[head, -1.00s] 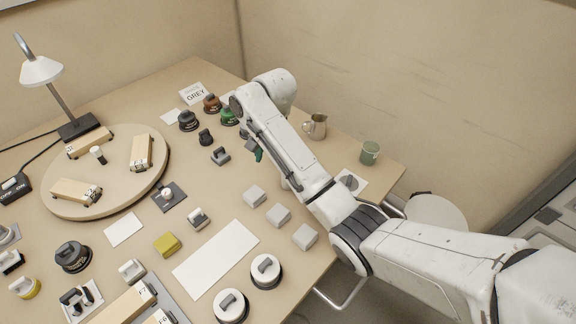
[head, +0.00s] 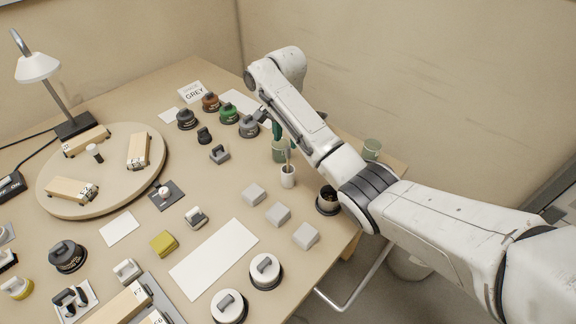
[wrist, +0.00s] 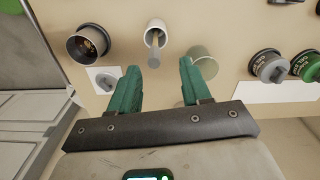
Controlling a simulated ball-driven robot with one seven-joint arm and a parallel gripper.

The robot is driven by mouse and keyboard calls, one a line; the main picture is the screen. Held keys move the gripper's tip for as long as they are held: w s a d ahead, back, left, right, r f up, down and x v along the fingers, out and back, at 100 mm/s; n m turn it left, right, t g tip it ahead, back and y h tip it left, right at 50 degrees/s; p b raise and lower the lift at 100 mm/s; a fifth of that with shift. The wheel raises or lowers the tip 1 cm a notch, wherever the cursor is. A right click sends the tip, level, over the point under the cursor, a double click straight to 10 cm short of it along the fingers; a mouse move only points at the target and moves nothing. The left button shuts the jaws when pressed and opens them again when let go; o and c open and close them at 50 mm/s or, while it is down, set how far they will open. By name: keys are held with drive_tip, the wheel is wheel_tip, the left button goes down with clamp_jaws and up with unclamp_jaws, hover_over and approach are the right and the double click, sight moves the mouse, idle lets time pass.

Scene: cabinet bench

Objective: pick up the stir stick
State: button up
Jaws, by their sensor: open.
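The stir stick (head: 288,158) is a thin light stick leaning upright out of a small white cup (head: 288,178). In the wrist view the stick (wrist: 154,52) shows end-on in the white cup (wrist: 158,28), beyond the fingertips and between them in the picture. My gripper (wrist: 158,72) has green fingers spread apart, with nothing between them. In the head view its green fingers (head: 277,129) show just behind and above the stick, partly hidden by my arm. The stick's lower end is hidden inside the cup.
A green cup (head: 279,153) stands close behind the white cup. A dark cup (head: 327,202) stands to its right, near the table edge. Grey blocks (head: 278,214) lie in front. Knobbed weights (head: 229,115) stand at the back left.

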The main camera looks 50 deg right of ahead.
sight(288, 147)
drive_tip(key=f, duration=0.2)
drive_tip(key=s+f, duration=0.1)
drive_tip(key=shift+f, duration=0.35)
drive_tip(key=shift+w+f, duration=0.1)
drive_tip(key=shift+f, duration=0.6)
clamp_jaws()
